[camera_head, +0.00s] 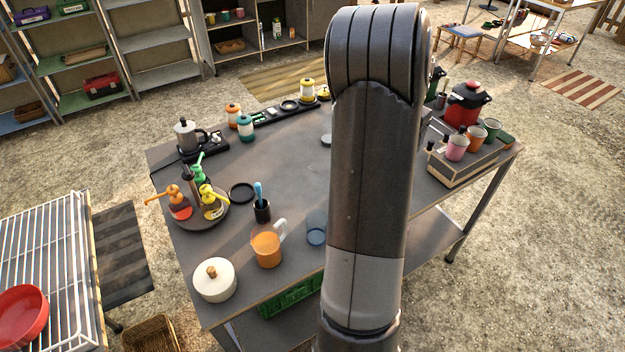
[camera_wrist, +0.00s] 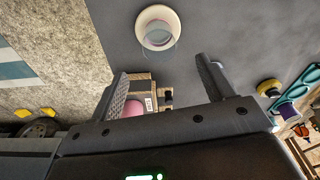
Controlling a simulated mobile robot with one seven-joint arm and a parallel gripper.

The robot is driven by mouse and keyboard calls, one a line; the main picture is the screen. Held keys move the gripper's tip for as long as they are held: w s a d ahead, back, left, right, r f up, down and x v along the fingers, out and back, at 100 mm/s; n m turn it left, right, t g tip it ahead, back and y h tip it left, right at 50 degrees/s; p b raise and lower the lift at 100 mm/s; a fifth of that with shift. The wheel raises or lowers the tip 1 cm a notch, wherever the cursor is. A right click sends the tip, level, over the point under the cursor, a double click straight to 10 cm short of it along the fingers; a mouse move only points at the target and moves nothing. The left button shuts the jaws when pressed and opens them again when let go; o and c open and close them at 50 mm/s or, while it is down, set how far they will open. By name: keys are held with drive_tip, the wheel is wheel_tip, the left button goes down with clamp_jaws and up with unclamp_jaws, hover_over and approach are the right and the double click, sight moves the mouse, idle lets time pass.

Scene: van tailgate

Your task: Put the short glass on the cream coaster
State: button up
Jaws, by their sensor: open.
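In the wrist view a round cream coaster (camera_wrist: 146,13) lies on the dark grey table top. A clear short glass (camera_wrist: 168,50) overlaps it, apparently standing on it, with its faint outline reaching past the coaster's lower edge. My gripper (camera_wrist: 162,72) is open, its two fingers apart and empty, below the glass in the picture. No finger appears to touch the glass. In the head view my arm covers the middle of the table, and the coaster and gripper are hidden. A bluish clear glass (camera_head: 316,232) stands left of the arm there; I cannot tell whether it is the same glass.
An orange-filled jug (camera_head: 267,247), a white lidded pot (camera_head: 214,280) and a black cup with a blue-handled tool (camera_head: 262,210) stand at front left. A dark round coaster (camera_head: 241,193) lies behind them. A box (camera_head: 463,167) with several cups stands at the right edge.

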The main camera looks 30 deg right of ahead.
drive_tip(key=a+r+n+t, duration=0.1)
drive_tip(key=a+r+n, duration=0.4)
drive_tip(key=a, duration=0.7)
drive_tip(key=a+r+n+t, duration=0.2)
drive_tip(key=a+r, duration=0.4)
drive_tip(key=a, duration=0.7)
drive_tip(key=s+a+n+t, duration=0.1)
drive_tip(key=s+a+n, duration=0.3)
drive_tip(key=s+a, duration=0.3)
drive_tip(key=s+a+r+n+t+y, duration=0.1)
drive_tip(key=s+a+n, duration=0.3)
drive_tip(key=s+a, duration=0.3)
drive_tip(key=a, duration=0.5)
drive_tip(key=shift+a+n, duration=0.2)
drive_tip(key=shift+n, duration=0.1)
